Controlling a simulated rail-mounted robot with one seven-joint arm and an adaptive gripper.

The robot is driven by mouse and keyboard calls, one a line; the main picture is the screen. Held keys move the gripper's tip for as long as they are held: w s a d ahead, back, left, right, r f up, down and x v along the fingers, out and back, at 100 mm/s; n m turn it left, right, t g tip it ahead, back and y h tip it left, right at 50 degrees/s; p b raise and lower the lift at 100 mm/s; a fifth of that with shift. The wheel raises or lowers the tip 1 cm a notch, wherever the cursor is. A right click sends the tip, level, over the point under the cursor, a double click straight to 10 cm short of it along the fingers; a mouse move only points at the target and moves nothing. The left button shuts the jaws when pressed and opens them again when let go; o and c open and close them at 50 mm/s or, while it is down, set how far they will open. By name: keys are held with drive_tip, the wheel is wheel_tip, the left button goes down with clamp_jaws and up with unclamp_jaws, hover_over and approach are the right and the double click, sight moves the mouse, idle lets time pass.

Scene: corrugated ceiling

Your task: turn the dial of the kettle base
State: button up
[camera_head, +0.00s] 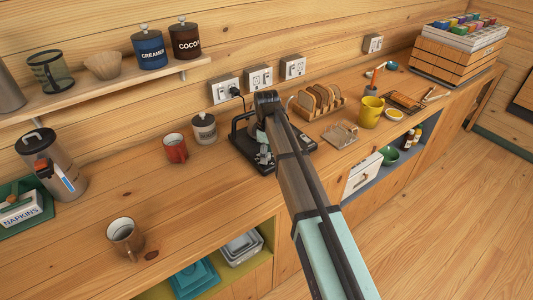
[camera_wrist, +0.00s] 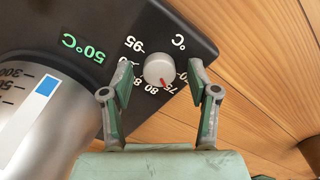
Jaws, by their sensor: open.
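The kettle base is a black slab on the counter, partly hidden behind my arm in the head view (camera_head: 241,143). In the wrist view the kettle base (camera_wrist: 195,40) fills the upper left, with a green "50°C" readout. Its round grey dial (camera_wrist: 158,68) has a red pointer mark toward the lower right, near the printed 75. My gripper (camera_wrist: 160,78) is open, with one finger on each side of the dial. Gaps show between the fingers and the dial. A silver cylinder (camera_wrist: 45,115) with a blue gauge and volume marks shows at the left.
A plug (camera_head: 234,91) sits in the wall outlet behind the base. A lidded jar (camera_head: 204,129) and red mug (camera_head: 175,149) stand to its left. A toast rack (camera_head: 318,101) and yellow mug (camera_head: 371,112) stand to its right. A metal jug (camera_head: 52,165) stands far left.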

drive_tip(key=shift+r, duration=0.1)
wheel_tip(320, 180, up, 12)
idle(0.5)
